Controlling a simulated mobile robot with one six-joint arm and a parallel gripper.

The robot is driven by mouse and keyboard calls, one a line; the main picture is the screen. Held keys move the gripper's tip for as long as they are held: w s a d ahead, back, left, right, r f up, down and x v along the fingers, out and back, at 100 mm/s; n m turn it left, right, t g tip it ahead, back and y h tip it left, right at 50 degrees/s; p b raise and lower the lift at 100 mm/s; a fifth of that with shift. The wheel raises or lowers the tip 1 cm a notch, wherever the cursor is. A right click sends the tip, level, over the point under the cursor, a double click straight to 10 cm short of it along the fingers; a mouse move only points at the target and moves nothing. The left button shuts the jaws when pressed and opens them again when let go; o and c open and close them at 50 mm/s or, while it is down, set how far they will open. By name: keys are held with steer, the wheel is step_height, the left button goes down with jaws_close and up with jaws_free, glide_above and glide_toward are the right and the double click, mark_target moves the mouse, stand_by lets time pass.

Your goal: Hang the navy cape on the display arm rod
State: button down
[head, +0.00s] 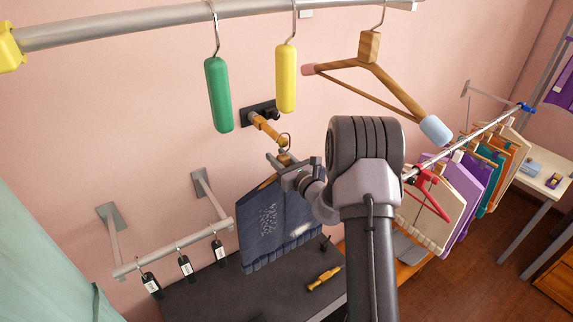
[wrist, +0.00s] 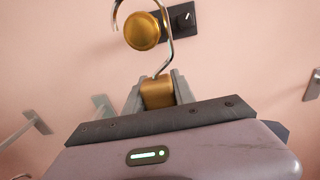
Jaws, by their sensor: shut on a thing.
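The navy cape (head: 275,222) hangs below my gripper (head: 286,167) in the head view, with a pale pattern on its front. My gripper (wrist: 158,93) is shut on the wooden neck block of the cape's hanger (wrist: 157,92). The display arm rod (head: 266,128) juts from a black wall plate; its round brass end (wrist: 142,31) faces the wrist camera. The hanger's metal hook (wrist: 170,50) frames this end in the wrist view. The hook's top is cut off, and I cannot tell whether it touches the rod. My arm hides part of the cape's right side.
An overhead rail (head: 150,24) carries a green hanger piece (head: 218,95), a yellow one (head: 286,78) and a wooden hanger (head: 370,70). A low tagged rail (head: 175,250) stands left of the cape. A dark table (head: 215,295) lies below; a garment rack (head: 470,145) stands right.

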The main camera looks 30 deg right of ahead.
steer(key=shift+w+a+f+b, duration=0.15)
steer(key=shift+w+b, duration=0.15)
steer(key=shift+w, duration=0.65)
steer(key=shift+w+a+f+b, duration=0.1)
steer(key=shift+w+f+b, duration=0.15)
steer(key=shift+w, duration=0.7)
steer(key=shift+w+a+f+b, duration=0.1)
steer(key=shift+w+b, duration=0.25)
steer(key=shift+w, duration=0.6)
steer(key=shift+f+b, duration=0.25)
steer(key=shift+b, duration=0.05)
steer(key=c, duration=1)
jaws_free()
steer(key=shift+o, duration=0.2)
steer(key=s, duration=0.3)
steer(key=shift+d+b, duration=0.2)
steer(key=shift+b, duration=0.15)
